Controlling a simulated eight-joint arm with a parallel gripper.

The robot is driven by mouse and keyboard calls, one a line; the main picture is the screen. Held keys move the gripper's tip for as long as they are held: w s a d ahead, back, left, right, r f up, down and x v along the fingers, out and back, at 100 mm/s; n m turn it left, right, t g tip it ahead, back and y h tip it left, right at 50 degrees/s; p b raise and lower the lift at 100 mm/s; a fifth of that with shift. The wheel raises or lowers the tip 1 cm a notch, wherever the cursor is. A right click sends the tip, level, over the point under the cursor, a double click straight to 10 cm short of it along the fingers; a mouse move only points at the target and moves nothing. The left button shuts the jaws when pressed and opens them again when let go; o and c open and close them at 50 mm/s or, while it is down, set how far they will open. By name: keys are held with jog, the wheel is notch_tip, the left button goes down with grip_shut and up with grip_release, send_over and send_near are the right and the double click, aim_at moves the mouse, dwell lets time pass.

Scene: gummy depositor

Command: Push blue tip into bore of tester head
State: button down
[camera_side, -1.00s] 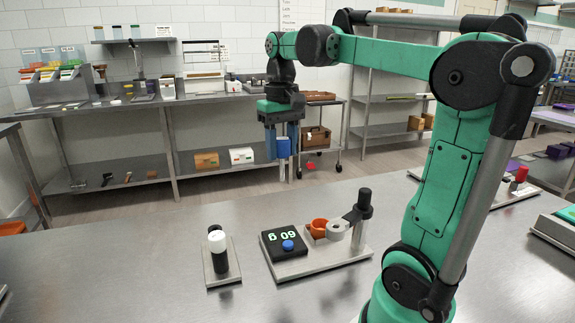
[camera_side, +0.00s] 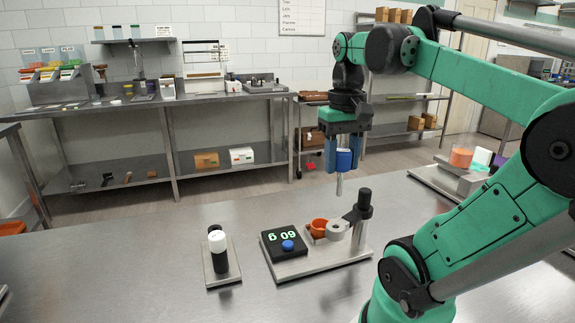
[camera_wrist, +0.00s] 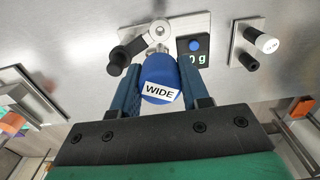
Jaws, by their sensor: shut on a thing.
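My gripper (camera_side: 343,155) is shut on the blue tip (camera_side: 344,160), which has a metal shank pointing down. In the wrist view the blue tip (camera_wrist: 159,78) carries a label reading "WIDE" and sits between both fingers. The tester head (camera_side: 337,230) is a grey ring on an arm from a black-topped post (camera_side: 363,205); it also shows in the wrist view (camera_wrist: 159,29). The shank's lower end hangs above the tester head, apart from it. The bore is too small in the side view to judge alignment.
The tester base (camera_side: 322,262) carries an orange cup (camera_side: 318,228) and a black display (camera_side: 284,243) with a blue button. Left of it, a small plate (camera_side: 209,270) holds a white-capped black holder (camera_side: 217,241) and a black peg. The steel table around them is clear.

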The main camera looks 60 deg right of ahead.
aim_at(339, 196)
jog(key=shift+f, duration=2.8)
notch_tip(339, 196, down, 5)
jog(key=shift+f, duration=0.2)
jog(key=shift+c, duration=1.7)
grip_release()
jog(key=shift+r, duration=0.1)
jog(key=shift+r, duration=2.75)
